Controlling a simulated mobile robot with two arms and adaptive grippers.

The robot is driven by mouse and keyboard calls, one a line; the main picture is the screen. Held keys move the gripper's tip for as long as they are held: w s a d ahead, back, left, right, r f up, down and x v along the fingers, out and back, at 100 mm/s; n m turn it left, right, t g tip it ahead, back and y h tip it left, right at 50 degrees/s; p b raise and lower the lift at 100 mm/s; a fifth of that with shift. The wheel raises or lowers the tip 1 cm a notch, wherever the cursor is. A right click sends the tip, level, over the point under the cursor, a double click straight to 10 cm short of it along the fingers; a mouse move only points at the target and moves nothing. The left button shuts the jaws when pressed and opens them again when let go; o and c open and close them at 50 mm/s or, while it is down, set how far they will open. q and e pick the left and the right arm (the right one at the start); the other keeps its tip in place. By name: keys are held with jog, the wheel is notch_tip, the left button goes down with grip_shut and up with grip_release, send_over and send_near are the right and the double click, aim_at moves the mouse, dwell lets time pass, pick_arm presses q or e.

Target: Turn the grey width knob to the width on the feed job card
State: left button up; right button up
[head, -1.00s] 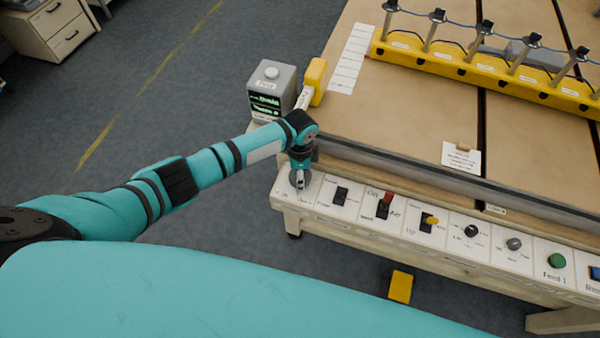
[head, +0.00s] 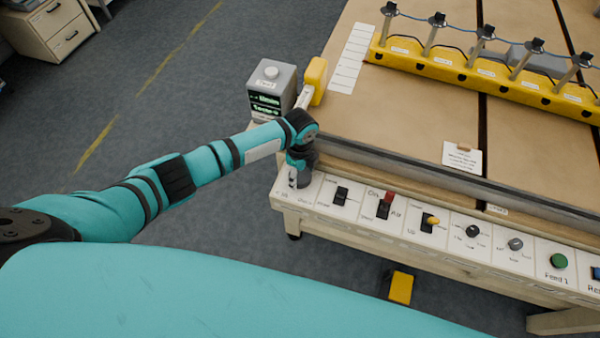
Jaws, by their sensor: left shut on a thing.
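My left gripper (head: 296,177) points down at the left end of the white control panel. It is shut on the grey knob (head: 306,181) there, which it mostly hides. The marks printed around this knob are partly covered and too small to read. A white card (head: 461,158) lies on the brown table top near its front edge; its print is too small to read. My right gripper is not in view.
The panel (head: 321,205) also carries black switches, a red and a yellow lever, a black knob (head: 472,231), a smaller grey knob (head: 515,244) and a green button (head: 558,261). A grey box with a lit display (head: 265,105) stands behind my wrist.

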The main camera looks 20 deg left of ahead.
aim_at(300, 175)
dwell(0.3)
pick_arm(q)
jog(key=o, duration=1.2)
jog(key=shift+r, duration=0.2)
notch_tip(300, 175, up, 8)
jog(key=shift+f, duration=0.2)
jog(key=shift+s, duration=0.1)
